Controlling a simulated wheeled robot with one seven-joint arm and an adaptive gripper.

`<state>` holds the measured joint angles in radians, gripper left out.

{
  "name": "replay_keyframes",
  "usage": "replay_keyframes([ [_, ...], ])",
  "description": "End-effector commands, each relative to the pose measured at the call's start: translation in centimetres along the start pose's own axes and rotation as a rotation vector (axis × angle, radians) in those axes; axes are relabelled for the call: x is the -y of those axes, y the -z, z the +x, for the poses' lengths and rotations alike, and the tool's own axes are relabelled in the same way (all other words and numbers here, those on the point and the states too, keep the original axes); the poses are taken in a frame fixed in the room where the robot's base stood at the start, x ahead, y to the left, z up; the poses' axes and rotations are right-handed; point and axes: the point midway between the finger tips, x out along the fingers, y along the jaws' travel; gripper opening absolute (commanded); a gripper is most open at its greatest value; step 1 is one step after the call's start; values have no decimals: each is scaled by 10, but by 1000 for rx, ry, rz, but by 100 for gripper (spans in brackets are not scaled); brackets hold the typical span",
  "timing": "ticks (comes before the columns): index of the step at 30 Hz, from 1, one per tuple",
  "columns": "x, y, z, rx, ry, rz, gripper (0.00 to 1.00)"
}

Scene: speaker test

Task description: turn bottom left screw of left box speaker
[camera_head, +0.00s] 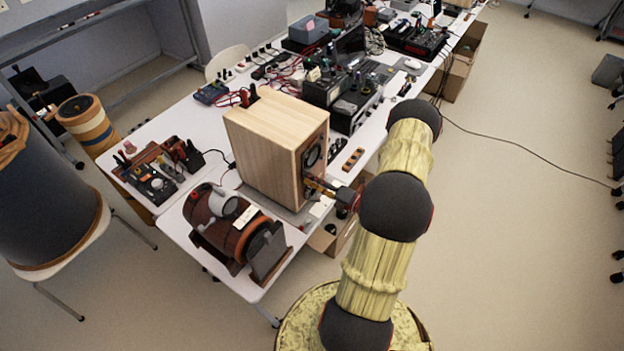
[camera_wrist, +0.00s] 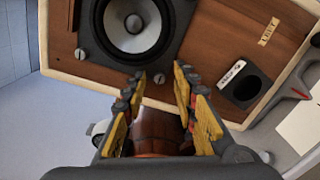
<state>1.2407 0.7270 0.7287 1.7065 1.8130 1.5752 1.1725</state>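The wooden box speaker (camera_head: 265,150) stands on the white table in the head view. Its front, turned toward my arm, fills the upper wrist view as a brown panel (camera_wrist: 205,50) with a dark-framed grey woofer (camera_wrist: 133,22) and a small label (camera_wrist: 268,32) that seems to read LEFT. One screw (camera_wrist: 159,79) shows at the frame's edge between my fingertips, and another screw (camera_wrist: 80,54) lies left of them. My gripper (camera_wrist: 160,78) is open and empty, its fingers on either side of the nearer screw. In the head view my gripper (camera_head: 312,184) is close to the speaker front. Contact is unclear.
A tool tray (camera_head: 160,172) lies to the left. Electronic equipment (camera_head: 342,95) crowds the table behind.

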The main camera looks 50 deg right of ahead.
Motion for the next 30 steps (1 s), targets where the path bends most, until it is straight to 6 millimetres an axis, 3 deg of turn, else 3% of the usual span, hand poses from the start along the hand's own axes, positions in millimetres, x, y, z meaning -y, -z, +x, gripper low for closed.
replay_keyframes([
  [11, 0, -1, -10, 2, 0, 1, 29],
  [24, 1, -1, -88, 4, 2, 0, 29],
  [30, 1, -1, -112, 2, 1, 0, 29],
])
